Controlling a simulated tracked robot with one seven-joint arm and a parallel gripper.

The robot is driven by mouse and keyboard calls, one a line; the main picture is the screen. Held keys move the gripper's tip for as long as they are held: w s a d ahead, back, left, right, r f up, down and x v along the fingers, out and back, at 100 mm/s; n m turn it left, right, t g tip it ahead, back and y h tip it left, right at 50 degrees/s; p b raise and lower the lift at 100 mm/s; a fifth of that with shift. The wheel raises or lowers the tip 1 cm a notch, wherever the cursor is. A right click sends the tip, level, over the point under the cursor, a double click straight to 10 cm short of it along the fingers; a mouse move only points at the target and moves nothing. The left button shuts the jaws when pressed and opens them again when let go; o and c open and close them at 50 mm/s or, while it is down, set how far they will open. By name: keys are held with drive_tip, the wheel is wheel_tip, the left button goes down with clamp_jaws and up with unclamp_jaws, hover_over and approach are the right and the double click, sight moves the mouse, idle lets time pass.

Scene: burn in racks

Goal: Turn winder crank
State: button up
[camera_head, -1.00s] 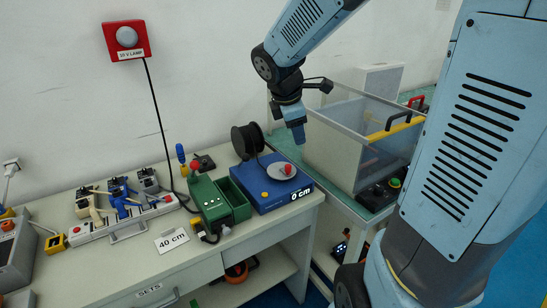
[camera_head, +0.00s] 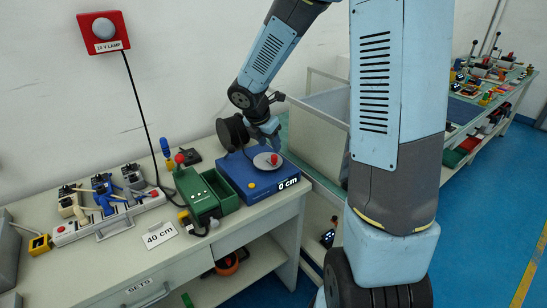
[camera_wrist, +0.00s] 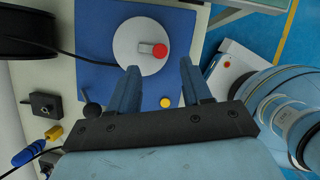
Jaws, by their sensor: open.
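The winder is a blue box (camera_head: 235,172) on the bench, with a "0 cm" display on its front. A grey disc (camera_head: 262,161) sits on its top and carries the crank, a short arm with a red knob (camera_head: 274,159). In the wrist view the crank knob (camera_wrist: 159,50) is at the right part of the disc (camera_wrist: 130,45). My gripper (camera_wrist: 161,65) is open and empty above the box, its two fingers pointing toward the disc, with the knob just beyond and between them. A yellow button (camera_wrist: 166,102) is on the box top.
A black cable spool (camera_head: 232,132) stands behind the box, its cable running over the top. A green tray unit (camera_head: 205,193) is at the box's left. A "40 cm" card (camera_head: 160,236) lies in front.

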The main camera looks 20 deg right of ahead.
sight(274, 156)
drive_tip(key=x, duration=0.8)
drive_tip(key=shift+c, duration=0.4)
clamp_jaws()
drive_tip(key=shift+a, duration=0.3)
drive_tip(key=shift+d, duration=0.2)
